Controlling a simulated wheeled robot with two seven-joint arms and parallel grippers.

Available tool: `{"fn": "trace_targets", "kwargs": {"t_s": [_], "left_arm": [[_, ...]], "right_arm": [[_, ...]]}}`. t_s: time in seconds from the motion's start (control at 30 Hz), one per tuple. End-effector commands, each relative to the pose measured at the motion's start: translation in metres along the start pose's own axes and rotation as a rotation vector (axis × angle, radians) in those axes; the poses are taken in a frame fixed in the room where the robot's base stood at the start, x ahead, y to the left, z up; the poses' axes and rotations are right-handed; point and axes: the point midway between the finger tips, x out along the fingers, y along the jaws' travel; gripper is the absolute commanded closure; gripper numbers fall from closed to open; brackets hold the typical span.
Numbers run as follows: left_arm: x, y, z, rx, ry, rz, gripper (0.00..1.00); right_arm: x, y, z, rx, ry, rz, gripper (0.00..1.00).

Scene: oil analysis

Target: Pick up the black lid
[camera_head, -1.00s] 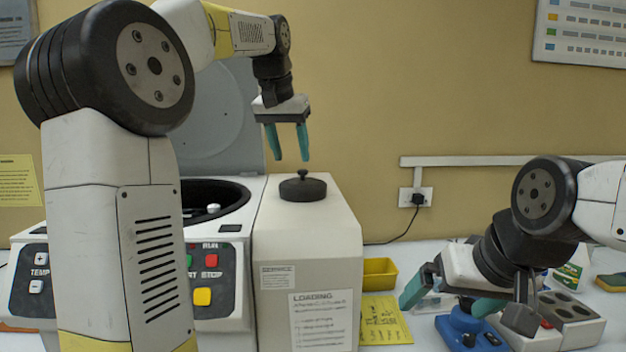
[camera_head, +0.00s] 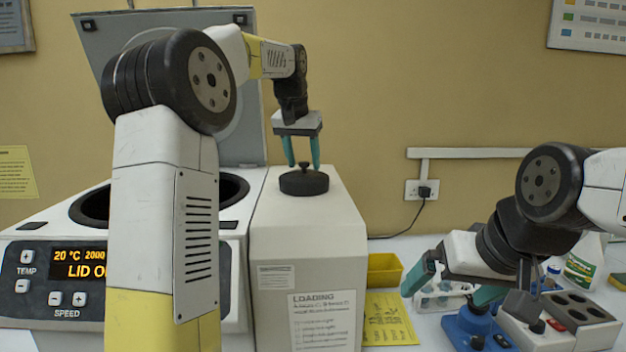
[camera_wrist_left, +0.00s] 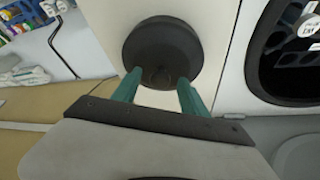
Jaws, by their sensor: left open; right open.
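The black lid (camera_head: 304,183) is a round disc with a small knob on top. It lies flat on top of the beige box (camera_head: 305,235). My left gripper (camera_head: 303,164) is open, pointing down, with its teal fingers just above the lid, one on each side of the knob. In the left wrist view the lid (camera_wrist_left: 162,52) lies ahead of the open fingers (camera_wrist_left: 158,84), and the knob shows faintly between them. Contact with the lid cannot be told. My right gripper (camera_head: 451,283) is open and empty, low at the right.
A centrifuge (camera_head: 120,292) with its hinged cover raised stands left of the box; its display reads "LID O…", partly hidden by my arm. A yellow bin (camera_head: 384,270), a yellow sheet (camera_head: 388,322), a blue device (camera_head: 470,330) and a holed grey block (camera_head: 580,308) are on the table at right.

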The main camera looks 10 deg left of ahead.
Motion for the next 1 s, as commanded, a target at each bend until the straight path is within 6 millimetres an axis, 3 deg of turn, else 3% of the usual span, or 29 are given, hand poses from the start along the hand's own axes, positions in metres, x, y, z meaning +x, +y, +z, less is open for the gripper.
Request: {"fn": "trace_targets", "kwargs": {"t_s": [0.17,0.43,1.0], "left_arm": [[0.0003,0.0000,0.0000,0.000,0.000,0.000,0.49],[0.0001,0.0001,0.0000,0.000,0.000,0.000,1.00],[-0.0002,0.0001,-0.0001,0.000,0.001,0.000,1.00]], "right_arm": [[0.0000,0.0000,0.0000,0.000,0.000,0.000,0.00],[0.0000,0.0000,-0.0001,0.000,0.000,0.000,0.00],[0.0000,0.0000,0.0000,0.000,0.000,0.000,0.00]]}}
